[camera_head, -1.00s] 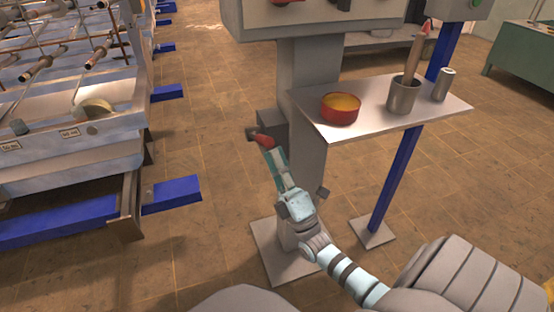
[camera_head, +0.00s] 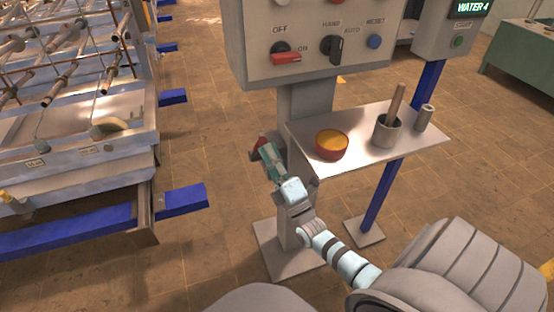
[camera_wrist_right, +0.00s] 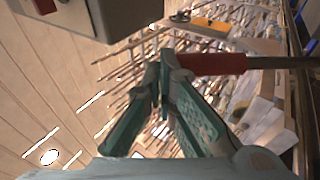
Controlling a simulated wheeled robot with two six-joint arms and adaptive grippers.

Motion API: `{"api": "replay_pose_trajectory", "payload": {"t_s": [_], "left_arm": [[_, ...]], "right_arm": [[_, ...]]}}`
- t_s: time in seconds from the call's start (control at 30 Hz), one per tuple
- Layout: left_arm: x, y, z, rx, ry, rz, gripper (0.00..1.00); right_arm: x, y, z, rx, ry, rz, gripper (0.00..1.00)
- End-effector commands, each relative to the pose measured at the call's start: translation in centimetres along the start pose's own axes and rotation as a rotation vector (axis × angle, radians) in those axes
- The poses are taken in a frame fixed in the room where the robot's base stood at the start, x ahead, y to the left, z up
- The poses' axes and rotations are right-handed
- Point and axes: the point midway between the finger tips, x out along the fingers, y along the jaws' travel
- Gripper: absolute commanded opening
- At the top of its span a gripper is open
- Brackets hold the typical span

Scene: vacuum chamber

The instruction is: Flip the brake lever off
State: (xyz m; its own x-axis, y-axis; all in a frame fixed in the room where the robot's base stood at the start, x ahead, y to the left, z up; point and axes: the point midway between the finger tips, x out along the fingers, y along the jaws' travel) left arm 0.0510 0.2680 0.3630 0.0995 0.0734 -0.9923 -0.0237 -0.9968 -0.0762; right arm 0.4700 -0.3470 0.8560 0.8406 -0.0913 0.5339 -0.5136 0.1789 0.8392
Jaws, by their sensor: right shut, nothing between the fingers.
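The brake lever, with a red grip (camera_head: 259,143), is on the left side of the grey pedestal, below the shelf level. In the right wrist view its red grip (camera_wrist_right: 212,63) and dark rod run rightward from the fingertips. My right gripper (camera_head: 266,151) is shut, with nothing between its fingers. Its tips are at the red grip; in the right wrist view the tips (camera_wrist_right: 167,68) meet at the grip's left end. Whether they touch it I cannot tell. The lever's pivot is mostly hidden in the head view. My left gripper is not in view.
A control box (camera_head: 300,45) with knobs stands above the pedestal. The shelf (camera_head: 420,145) holds a red bowl (camera_head: 332,145), a grey cup (camera_head: 387,131) with a stick in it, and a small cylinder (camera_head: 425,117). A rack machine (camera_head: 80,170) is left; floor lies between.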

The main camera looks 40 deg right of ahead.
Motion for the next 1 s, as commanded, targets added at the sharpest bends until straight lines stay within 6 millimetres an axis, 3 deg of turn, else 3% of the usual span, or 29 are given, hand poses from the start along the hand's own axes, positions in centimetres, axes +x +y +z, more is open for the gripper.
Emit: {"api": "replay_pose_trajectory", "payload": {"t_s": [0.1,0.33,1.0], "left_arm": [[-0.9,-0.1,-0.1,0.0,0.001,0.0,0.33],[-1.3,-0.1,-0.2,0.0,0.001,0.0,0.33],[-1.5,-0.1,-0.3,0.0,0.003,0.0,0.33]], "right_arm": [[1.5,0.5,0.3,0.0,0.001,0.002,0.0],[2.8,0.5,0.5,-0.001,0.0,0.002,0.0],[2.4,0.5,0.4,0.002,0.002,0.001,0.0]]}}
